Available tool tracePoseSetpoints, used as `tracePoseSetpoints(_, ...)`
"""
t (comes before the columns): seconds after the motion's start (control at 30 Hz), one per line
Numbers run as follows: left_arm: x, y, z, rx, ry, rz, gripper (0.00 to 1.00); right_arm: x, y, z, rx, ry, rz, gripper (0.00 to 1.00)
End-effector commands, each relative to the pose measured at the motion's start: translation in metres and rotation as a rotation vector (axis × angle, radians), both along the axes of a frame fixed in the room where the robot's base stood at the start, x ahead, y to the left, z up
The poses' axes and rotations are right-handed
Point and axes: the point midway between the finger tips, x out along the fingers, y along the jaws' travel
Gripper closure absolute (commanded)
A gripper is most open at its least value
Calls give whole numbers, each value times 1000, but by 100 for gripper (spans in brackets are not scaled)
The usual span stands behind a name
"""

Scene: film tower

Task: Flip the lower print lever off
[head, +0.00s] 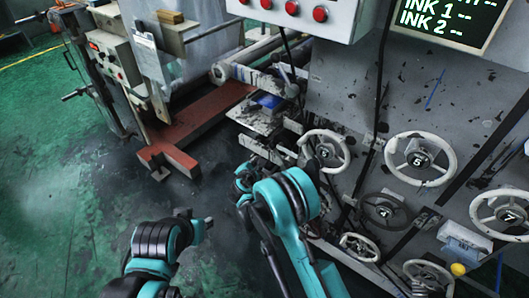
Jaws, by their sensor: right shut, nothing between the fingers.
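The printing machine (345,95) fills the right side of the head view. A dark ball-ended lever (291,88) stands out from its left side, above the handwheels. I cannot tell whether this is the lower print lever, or which way that lever is set. My right gripper (243,183) is shut and empty, below and left of the ball-ended lever and apart from it. My right forearm hides part of the machine's lower front. My left arm's end (204,222) is over the floor at lower middle; its fingers cannot be made out clearly.
Several numbered handwheels, such as one pale wheel (421,158), stick out at right. A control box with red buttons (320,14) and an ink display (443,20) are above. A red-brown beam (198,127) lies at left. The green floor (60,200) is clear.

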Motion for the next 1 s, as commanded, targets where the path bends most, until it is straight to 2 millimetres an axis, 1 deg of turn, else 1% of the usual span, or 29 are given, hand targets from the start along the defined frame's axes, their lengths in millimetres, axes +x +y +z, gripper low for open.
tracePoseSetpoints(0.17,0,0,-8,0,0,0,70,17,-4,-10,1,1,-3,100)
tracePoseSetpoints(0.5,0,0,-34,0,0,0,70,82,-15,-42,2,1,-3,100)
tracePoseSetpoints(0.57,0,0,-38,0,0,0,70,92,-17,-47,1,0,-2,100)
tracePoseSetpoints(0.6,0,0,-40,0,0,0,70,88,-23,-37,0,0,-2,100)
tracePoseSetpoints(0.73,0,0,-44,0,0,0,70,84,-35,-24,2,1,-3,100)
tracePoseSetpoints(0.87,0,0,-47,0,0,0,70,82,-41,-17,1,0,0,100)
tracePoseSetpoints(1.0,0,0,-47,0,0,0,70,82,-44,-14,1,0,0,100)
